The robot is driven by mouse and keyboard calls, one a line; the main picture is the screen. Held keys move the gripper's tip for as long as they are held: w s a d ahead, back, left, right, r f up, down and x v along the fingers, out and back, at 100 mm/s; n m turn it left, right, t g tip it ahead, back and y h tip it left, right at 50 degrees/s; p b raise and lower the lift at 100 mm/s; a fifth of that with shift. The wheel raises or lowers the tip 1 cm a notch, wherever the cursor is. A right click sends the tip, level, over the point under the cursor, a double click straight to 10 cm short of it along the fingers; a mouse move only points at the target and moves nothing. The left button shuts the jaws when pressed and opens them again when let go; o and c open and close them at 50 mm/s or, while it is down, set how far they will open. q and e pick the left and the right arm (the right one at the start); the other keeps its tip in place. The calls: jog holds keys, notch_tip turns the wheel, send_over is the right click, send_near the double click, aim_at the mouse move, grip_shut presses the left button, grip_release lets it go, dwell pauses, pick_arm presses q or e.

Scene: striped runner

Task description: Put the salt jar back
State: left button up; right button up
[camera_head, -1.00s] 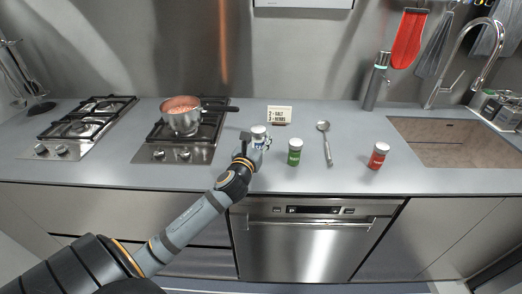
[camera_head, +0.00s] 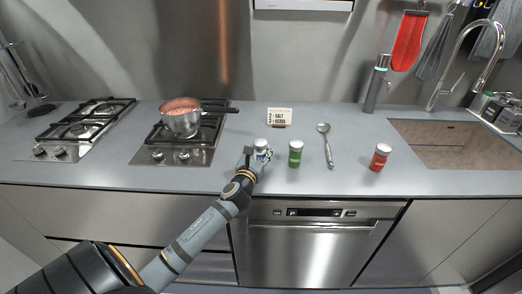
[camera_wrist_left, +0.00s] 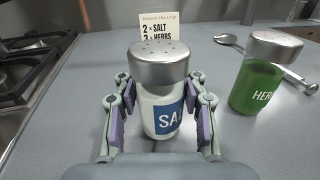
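The salt jar (camera_head: 260,143) has a silver shaker lid, a white body and a blue label. It stands upright on the counter, left of the green herbs jar (camera_head: 295,154). My left gripper (camera_head: 256,155) is around it at counter height. In the left wrist view, the salt jar (camera_wrist_left: 158,98) is between the two fingers of the left gripper (camera_wrist_left: 157,120). A gap shows between the left finger and the jar; the right finger is very close to it, and contact there is unclear. The gripper looks open. My right gripper is not in view.
A recipe card (camera_head: 279,117) stands behind the jars. A pot (camera_head: 181,119) sits on the hob at left. Counter between spoon and red jar is clear.

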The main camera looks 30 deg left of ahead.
pick_arm(q)
jog(key=o, duration=0.5)
jog(key=shift+o, duration=0.2)
jog(key=v, duration=0.6)
jog(key=b+v, duration=0.1)
jog(key=v, duration=0.5)
jog(key=shift+r, duration=0.2)
